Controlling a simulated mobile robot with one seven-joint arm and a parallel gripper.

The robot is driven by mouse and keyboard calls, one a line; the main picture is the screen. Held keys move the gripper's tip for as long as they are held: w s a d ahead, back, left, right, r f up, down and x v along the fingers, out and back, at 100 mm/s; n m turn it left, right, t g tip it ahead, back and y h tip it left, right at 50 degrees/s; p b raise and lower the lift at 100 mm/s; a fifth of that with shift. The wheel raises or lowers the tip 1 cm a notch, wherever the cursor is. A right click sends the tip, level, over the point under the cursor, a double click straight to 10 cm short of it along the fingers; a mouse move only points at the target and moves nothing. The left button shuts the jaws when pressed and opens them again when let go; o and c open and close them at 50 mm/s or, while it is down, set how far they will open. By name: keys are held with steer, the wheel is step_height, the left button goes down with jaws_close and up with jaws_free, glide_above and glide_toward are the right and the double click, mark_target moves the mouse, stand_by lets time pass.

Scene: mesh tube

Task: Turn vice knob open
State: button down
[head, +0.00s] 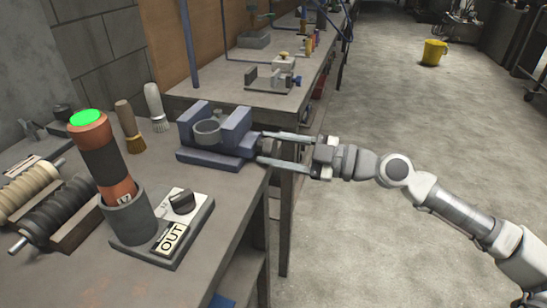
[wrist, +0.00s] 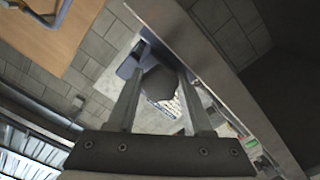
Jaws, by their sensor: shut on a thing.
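The blue vice (head: 228,158) stands on the workbench near its right edge. A round grey ring (head: 207,131) sits between the vice's two upright jaws. My gripper (head: 261,148) reaches in from the right, level with the vice's right end. Its two long fingers are shut on the vice knob, one on each side. In the wrist view the dark, faceted knob (wrist: 158,84) lies between the fingertips of my gripper (wrist: 160,76). In the head view the fingers and the vice's end largely hide the knob.
An orange and black cylinder (head: 103,160) with a green top stands in a grey holder beside a black dial (head: 182,202) and an OUT label. Two brushes (head: 129,128) stand behind. Ribbed rollers (head: 65,205) lie at left. Open floor is right of the bench.

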steer(key=shift+f+n+b, duration=0.1)
steer(key=shift+n+b, duration=0.3)
steer(key=shift+n, duration=0.1)
stand_by(0.3)
steer(key=shift+c, duration=1.5)
jaws_free()
steer(key=shift+d, duration=0.15)
